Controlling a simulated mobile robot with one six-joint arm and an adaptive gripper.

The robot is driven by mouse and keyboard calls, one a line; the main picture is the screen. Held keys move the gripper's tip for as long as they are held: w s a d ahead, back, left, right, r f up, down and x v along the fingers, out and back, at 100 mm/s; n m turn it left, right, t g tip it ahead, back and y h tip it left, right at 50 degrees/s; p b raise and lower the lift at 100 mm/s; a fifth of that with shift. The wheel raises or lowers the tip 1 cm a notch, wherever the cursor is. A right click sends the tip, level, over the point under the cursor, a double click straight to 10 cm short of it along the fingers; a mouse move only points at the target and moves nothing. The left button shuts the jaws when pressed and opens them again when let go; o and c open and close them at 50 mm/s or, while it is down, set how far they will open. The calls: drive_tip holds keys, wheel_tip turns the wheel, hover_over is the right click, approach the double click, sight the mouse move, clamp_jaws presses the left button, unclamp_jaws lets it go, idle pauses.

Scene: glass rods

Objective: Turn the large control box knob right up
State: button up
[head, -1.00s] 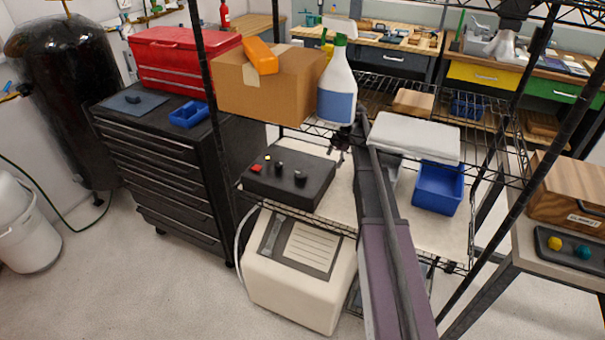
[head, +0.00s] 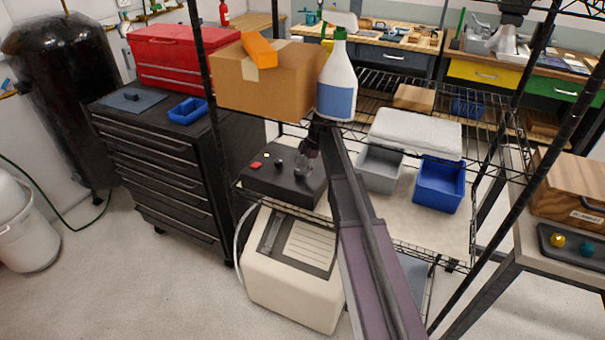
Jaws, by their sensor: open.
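The black control box (head: 262,181) sits on the middle shelf of the wire rack in the head view. Its top has a red button (head: 256,164), a small yellowish-white part and a black knob (head: 277,162). The large knob is at the box's right part, mostly hidden by my gripper, so its turn cannot be told.
A cardboard box (head: 290,88) with an orange object and a spray bottle (head: 337,85) stand on the shelf above, close to my arm. Grey (head: 380,170) and blue (head: 440,184) bins stand right of my arm. A dark rack post (head: 205,85) rises at the left.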

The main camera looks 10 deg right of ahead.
drive_tip(key=shift+a+f+b, duration=0.25)
drive_tip(key=shift+f+b, duration=0.15)
drive_tip(key=shift+f, duration=0.2)
